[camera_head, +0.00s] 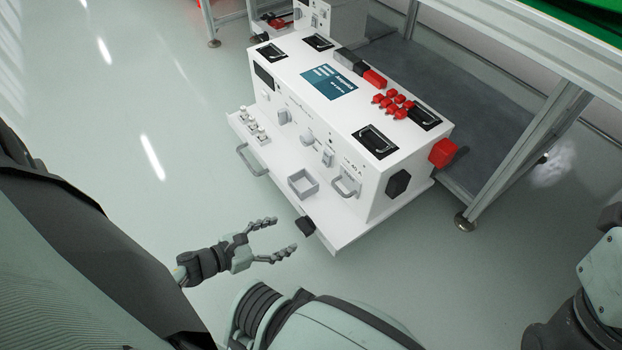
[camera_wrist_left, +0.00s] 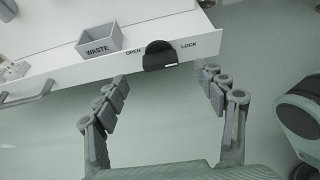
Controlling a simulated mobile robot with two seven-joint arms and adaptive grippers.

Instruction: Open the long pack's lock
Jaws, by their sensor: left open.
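The long pack (camera_head: 345,110) is a long white box on a low white tray-like base. Its lock is a black rounded knob (camera_head: 305,225) at the base's front edge. In the left wrist view the lock knob (camera_wrist_left: 160,54) sits between the printed words OPEN, on its left, and LOCK, on its right. A small pale mark shows on its lower edge. My left gripper (camera_head: 285,234) is open and empty, just in front of the knob and apart from it. In the left wrist view the open fingers (camera_wrist_left: 165,78) point toward the knob, one either side. My right gripper is not in view.
A grey box marked WASTE (camera_wrist_left: 98,41) stands on the base beside the lock. Grey handles (camera_head: 251,160) are along the front edge. Red caps (camera_head: 392,103) lie on the pack's top. A metal-legged table (camera_head: 530,130) stands behind and right. The floor in front is clear.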

